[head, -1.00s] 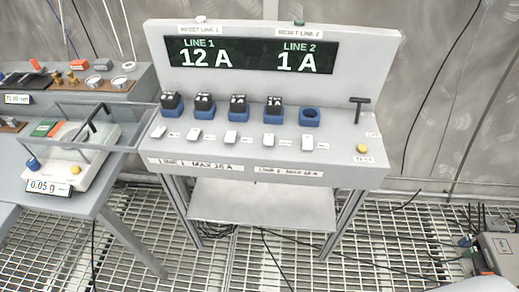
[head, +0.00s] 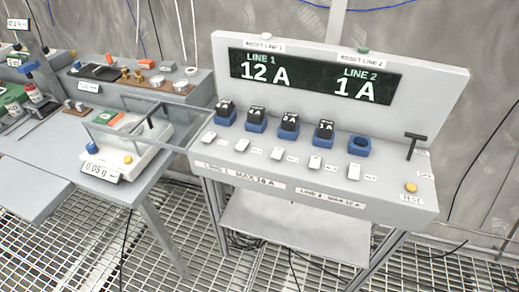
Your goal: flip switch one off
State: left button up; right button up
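A grey switch console (head: 300,180) stands at the centre right in the head view. A row of white switches runs along its front; the leftmost switch (head: 209,137) sits in front of the leftmost blue socket with a black block (head: 225,112). The other switches (head: 242,145) stand to its right, with small labels too small to read. The display (head: 312,77) reads LINE 1 12 A and LINE 2 1 A. Whether each switch is on or off cannot be told. Neither of my grippers shows.
A bench with a scale (head: 125,150) and its clear open cover (head: 160,124) stands left of the console, close to its edge. A black T-handle (head: 415,146) and a yellow button (head: 411,187) are at the console's right. The grating floor (head: 90,240) in front is largely clear.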

aim_at(209, 137)
jog(key=i+l, duration=0.15)
jog(key=l, duration=0.2)
jog(key=i+l+u, duration=0.1)
jog(key=l, duration=0.2)
jog(key=i+l, duration=0.15)
jog(key=l, duration=0.2)
jog(key=i+l+u, duration=0.1)
jog(key=l, duration=0.25)
jog(key=i+l+u, duration=0.1)
jog(key=l, duration=0.25)
jog(key=i, duration=0.05)
